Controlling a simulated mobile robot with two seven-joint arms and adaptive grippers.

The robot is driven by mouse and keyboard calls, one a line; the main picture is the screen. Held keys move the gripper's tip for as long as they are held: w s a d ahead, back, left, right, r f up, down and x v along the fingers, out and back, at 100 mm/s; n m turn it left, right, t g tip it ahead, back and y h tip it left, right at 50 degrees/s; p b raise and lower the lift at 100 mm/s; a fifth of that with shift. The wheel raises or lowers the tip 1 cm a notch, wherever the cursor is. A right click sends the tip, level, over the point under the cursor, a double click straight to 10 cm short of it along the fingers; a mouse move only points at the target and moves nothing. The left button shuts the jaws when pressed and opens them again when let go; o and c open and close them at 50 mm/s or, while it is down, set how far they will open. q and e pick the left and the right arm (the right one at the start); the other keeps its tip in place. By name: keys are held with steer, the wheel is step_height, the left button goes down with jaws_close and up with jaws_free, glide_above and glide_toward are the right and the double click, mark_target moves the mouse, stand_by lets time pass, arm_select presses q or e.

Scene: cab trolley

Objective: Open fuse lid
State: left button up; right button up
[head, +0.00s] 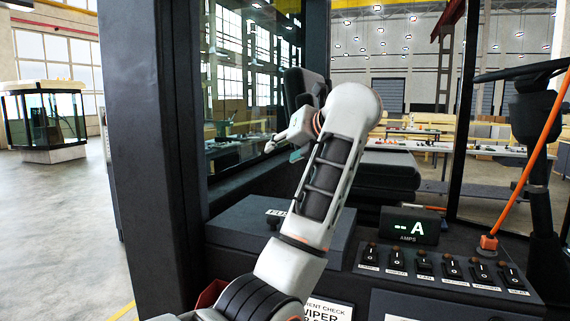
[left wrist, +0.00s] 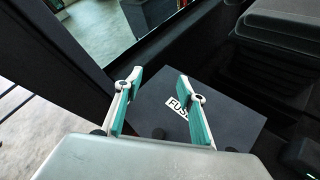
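The fuse lid (head: 240,222) is the flat dark top of a box inside the cab, left of the switch panel. It looks closed. A dark knob (head: 274,217) and a partly hidden white label (head: 278,211) show on it, beside my left arm. In the left wrist view the lid (left wrist: 232,118) lies beyond my fingers, with its "FUSE" label (left wrist: 176,104) between them. My left gripper (left wrist: 160,78) is open and empty, its teal-padded fingers apart. In the head view my left gripper (head: 284,138) is raised well above the lid. My right gripper is not in view.
A row of labelled switches (head: 424,263) and an amps display (head: 411,226) stand right of the lid. A dark seat (head: 385,175) is behind it. A thick cab post (head: 160,130) stands at left. An orange-based lever (head: 489,242) and steering wheel (head: 525,69) are at right.

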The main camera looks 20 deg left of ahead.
arm_select(q)
step_height(320, 180, up, 6)
steer(key=shift+r, duration=0.25)
steer(key=shift+s+d, duration=0.1)
stand_by(0.4)
